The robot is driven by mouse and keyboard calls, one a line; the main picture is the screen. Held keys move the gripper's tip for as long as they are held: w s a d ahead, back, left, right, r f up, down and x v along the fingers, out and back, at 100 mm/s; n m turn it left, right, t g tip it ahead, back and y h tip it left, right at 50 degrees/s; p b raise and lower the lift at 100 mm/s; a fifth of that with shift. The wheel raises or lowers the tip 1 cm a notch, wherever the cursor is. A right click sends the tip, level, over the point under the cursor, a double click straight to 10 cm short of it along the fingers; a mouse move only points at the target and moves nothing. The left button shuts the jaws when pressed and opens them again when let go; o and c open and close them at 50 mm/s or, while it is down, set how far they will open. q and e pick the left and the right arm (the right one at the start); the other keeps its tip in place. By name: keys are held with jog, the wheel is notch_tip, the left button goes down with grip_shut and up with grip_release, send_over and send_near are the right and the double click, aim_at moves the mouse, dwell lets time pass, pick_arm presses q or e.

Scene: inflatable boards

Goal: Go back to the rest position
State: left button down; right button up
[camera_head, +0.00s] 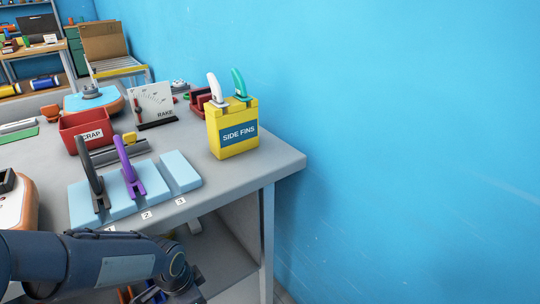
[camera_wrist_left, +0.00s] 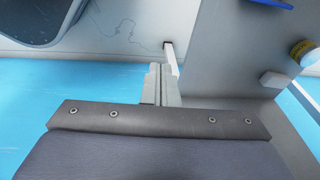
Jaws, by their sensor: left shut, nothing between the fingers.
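My left arm (camera_head: 100,258) comes in from the left along the bottom of the head view, in front of and below the table's front edge. Its gripper cannot be made out there. In the left wrist view the left gripper (camera_wrist_left: 163,72) shows its fingers together, with nothing held between them. A pale grey surface lies beyond the fingers, and blue shows at both sides. My right gripper is in neither view.
The grey table (camera_head: 285,160) holds a yellow SIDE FINS box (camera_head: 233,147) with two fins, a red scrap bin (camera_head: 85,128), a rake gauge (camera_head: 152,103) and light-blue blocks. A grey fin (camera_head: 90,170) and a purple fin (camera_head: 127,165) stand on them. A blue wall (camera_head: 400,120) is at right.

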pick_arm(q)
jog(key=s+a+r+n+t+h, duration=0.3)
jog(key=s+r+n+t, duration=0.1)
jog(key=s+r+n, duration=0.9)
notch_tip(320, 180, up, 25)
jog(key=s+m+p, duration=0.1)
jog(key=p, duration=2.4)
jog(key=shift+s+f, duration=0.15)
jog(key=shift+s, duration=0.05)
